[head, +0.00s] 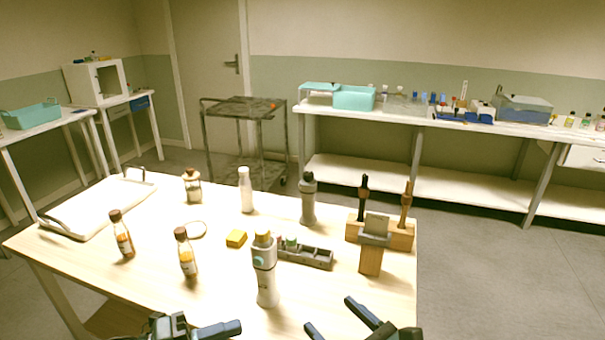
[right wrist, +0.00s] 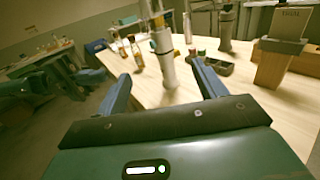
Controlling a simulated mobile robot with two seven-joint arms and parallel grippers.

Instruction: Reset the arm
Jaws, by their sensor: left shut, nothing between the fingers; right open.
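My left gripper (head: 236,327) is at the bottom edge of the head view, over the near edge of the wooden table (head: 215,260). Its fingers are shut and empty. My right gripper (head: 328,313) is to its right at the same edge, with its fingers spread apart and empty. In the right wrist view, the open fingers of the right gripper (right wrist: 160,78) frame a white-grey bottle (right wrist: 163,62) standing beyond them on the table. The same bottle (head: 265,275) stands upright just past the right gripper in the head view, apart from it.
Amber bottles (head: 123,238) (head: 187,257), a white bottle (head: 246,190), a grey bottle (head: 308,200), a glass jar (head: 192,186), a yellow block (head: 236,239), a grey rack (head: 305,255), wooden holders (head: 371,260) and a white tray (head: 95,205) occupy the table.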

